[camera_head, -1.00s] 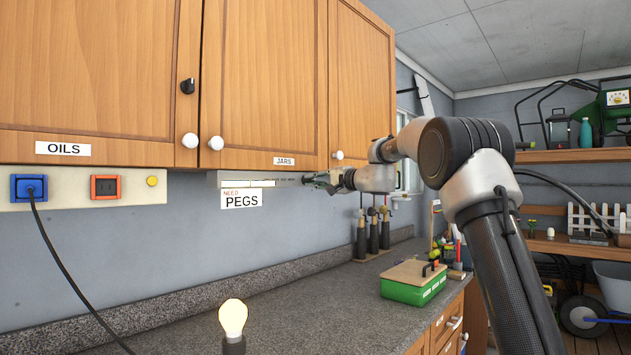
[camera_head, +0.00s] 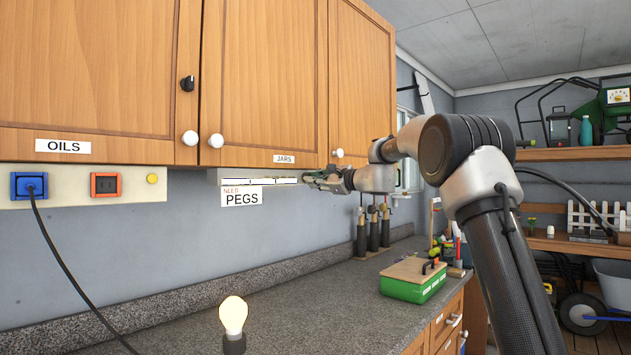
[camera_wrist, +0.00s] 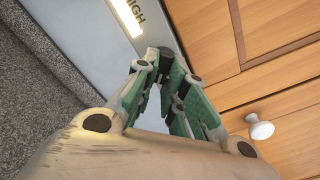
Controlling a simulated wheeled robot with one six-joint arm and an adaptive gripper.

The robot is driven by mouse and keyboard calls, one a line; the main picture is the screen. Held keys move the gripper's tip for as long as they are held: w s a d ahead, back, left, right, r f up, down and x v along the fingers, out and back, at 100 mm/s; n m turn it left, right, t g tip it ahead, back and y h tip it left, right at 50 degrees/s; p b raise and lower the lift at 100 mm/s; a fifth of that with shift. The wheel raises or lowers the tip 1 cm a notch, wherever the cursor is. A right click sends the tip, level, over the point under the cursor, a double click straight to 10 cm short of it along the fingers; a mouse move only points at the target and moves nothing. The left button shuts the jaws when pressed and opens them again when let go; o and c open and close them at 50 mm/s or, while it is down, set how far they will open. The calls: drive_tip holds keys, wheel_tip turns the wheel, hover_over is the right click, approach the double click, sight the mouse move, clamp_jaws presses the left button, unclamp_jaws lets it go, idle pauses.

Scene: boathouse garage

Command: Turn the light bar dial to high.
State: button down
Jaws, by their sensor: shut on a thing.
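The light bar (camera_head: 214,178) is a pale strip fixed under the wooden cabinets, with several bright segments along its front. In the wrist view the bar (camera_wrist: 98,22) shows a lit segment beside the printed word HIGH. My gripper (camera_head: 308,177) is at the right end of the bar. In the wrist view my gripper (camera_wrist: 156,58) has its green-padded fingers closed together at the tips on a small dark dial (camera_wrist: 153,52) just past the HIGH print. The fingers hide most of the dial, so its pointer cannot be read.
Cabinet doors with white knobs (camera_head: 216,140) are just above the bar. A NEED PEGS sign (camera_head: 241,196) hangs below it. A bulb (camera_head: 233,315) and a green box (camera_head: 414,287) stand at the counter. The counter's middle is clear.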

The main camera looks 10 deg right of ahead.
drive_tip(key=shift+f+m, duration=0.15)
drive_tip(key=shift+m, duration=0.95)
drive_tip(key=c, duration=1.5)
unclamp_jaws()
drive_tip(key=shift+s, duration=0.1)
drive_tip(key=v, duration=1.2)
